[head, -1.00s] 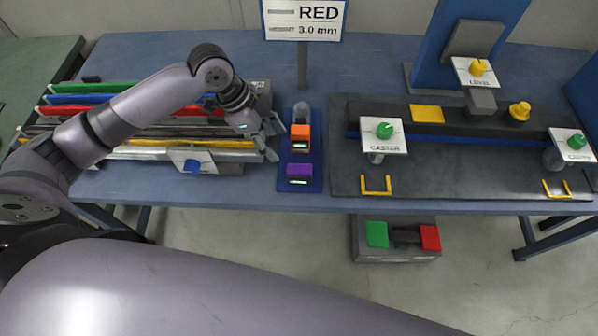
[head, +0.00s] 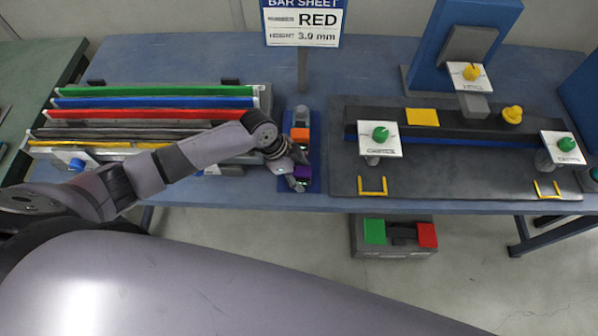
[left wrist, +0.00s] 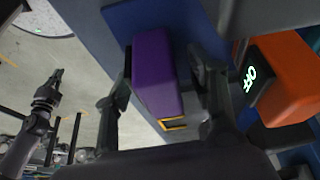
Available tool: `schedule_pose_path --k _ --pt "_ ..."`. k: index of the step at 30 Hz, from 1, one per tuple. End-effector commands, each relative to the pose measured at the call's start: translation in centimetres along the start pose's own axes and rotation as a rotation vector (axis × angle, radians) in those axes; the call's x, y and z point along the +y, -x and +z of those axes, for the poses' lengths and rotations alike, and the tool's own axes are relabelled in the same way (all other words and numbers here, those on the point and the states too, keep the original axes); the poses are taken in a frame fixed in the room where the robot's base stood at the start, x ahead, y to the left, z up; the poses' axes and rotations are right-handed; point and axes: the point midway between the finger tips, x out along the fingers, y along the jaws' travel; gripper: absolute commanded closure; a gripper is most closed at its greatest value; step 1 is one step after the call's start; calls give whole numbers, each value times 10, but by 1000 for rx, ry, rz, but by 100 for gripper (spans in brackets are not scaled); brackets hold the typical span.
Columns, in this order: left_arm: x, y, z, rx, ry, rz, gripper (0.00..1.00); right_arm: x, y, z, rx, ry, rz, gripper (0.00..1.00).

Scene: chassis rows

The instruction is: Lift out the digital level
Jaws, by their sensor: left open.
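A purple block-shaped device (head: 303,171) and an orange one (head: 300,134) sit on a narrow blue tray (head: 314,183) mid-table. I cannot tell for sure which is the digital level. In the left wrist view, the orange device (left wrist: 290,80) has a dark face reading "OFF". My left gripper (head: 294,180) is open at the purple device, partly covering it in the head view. In the left wrist view, the fingers of the left gripper (left wrist: 163,85) stand on either side of the purple device (left wrist: 154,70), with a gap at least on the right.
Coloured bars lie in a rack (head: 262,97) on the left. A sign (head: 303,22) reads RED, 3.0 mm. A dark fixture plate (head: 450,185) with knobs fills the right. A box with green and red pads (head: 393,250) is on the floor.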

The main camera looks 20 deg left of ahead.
Motion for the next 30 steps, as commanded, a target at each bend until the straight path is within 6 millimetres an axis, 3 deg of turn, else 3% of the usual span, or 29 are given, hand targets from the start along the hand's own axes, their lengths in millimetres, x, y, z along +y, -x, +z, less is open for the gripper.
schedule_pose_path --k 8,30 --pt "0 -4 0 -1 0 0 48 -1 0 0 0 0 -1 100" --pt "0 -4 0 0 0 0 98 -3 0 -1 1 -2 -4 100"
